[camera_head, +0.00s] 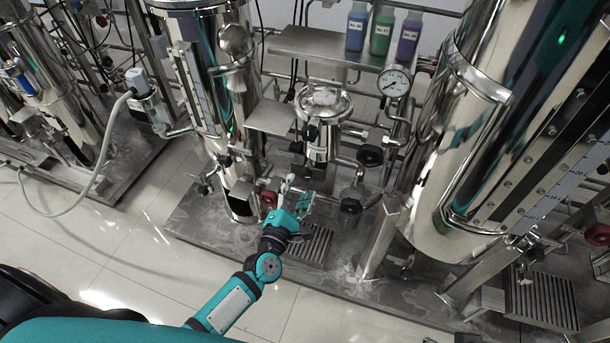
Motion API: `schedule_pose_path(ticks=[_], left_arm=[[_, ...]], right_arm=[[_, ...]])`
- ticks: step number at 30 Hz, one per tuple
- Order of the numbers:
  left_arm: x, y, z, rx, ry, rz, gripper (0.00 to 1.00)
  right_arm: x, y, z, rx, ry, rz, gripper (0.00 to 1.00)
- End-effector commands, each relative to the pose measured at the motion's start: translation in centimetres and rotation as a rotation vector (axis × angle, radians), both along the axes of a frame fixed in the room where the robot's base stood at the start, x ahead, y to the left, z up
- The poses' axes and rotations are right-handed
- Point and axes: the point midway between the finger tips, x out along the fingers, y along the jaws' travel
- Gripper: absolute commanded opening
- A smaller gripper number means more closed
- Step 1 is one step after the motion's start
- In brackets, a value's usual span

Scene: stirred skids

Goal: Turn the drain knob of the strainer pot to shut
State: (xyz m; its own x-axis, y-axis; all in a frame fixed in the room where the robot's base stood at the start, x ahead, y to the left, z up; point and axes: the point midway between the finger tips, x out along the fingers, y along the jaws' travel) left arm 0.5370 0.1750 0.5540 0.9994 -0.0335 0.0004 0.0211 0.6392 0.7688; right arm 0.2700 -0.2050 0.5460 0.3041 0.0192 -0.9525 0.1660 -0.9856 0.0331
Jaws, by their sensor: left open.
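The strainer pot appears to be the small shiny steel vessel (321,140) with a round lid, standing in the middle of the skid. Several knobs sit around its lower pipes: a red knob (268,199) and a black knob (350,207) at the bottom, and another black knob (370,156) to the right. I cannot tell for sure which is the drain knob or how it is turned. My left gripper (297,192) is open, below the pot, just right of the red knob and left of the lower black knob. Whether it touches anything is unclear. My right gripper is out of view.
Tall steel tanks stand left (215,80) and right (465,130) of the pot. A shelf (320,45) above holds blue, green and purple bottles (381,32). A pressure gauge (393,83) is at the right. A drain grate (312,245) lies below my gripper. Clear tiled floor (130,255) is at left.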

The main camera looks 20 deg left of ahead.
Motion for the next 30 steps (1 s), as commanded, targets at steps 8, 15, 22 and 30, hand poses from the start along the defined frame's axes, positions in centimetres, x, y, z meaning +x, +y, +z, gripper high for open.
schedule_pose_path(ticks=[8, 15, 22, 30], left_arm=[[4.5, -0.2, -0.1, 0.001, -0.001, -0.001, 0.56], [5.6, -0.2, -0.1, 0.002, 0.001, -0.001, 0.56], [5.5, -0.2, 0.0, 0.002, 0.001, -0.001, 0.52], [5.5, -0.2, 0.0, 0.002, 0.001, -0.001, 0.17]], right_arm=[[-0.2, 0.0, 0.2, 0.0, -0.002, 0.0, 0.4], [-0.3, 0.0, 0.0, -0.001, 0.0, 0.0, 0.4], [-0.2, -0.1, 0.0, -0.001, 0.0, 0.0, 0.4], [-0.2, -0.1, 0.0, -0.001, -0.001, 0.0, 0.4]])
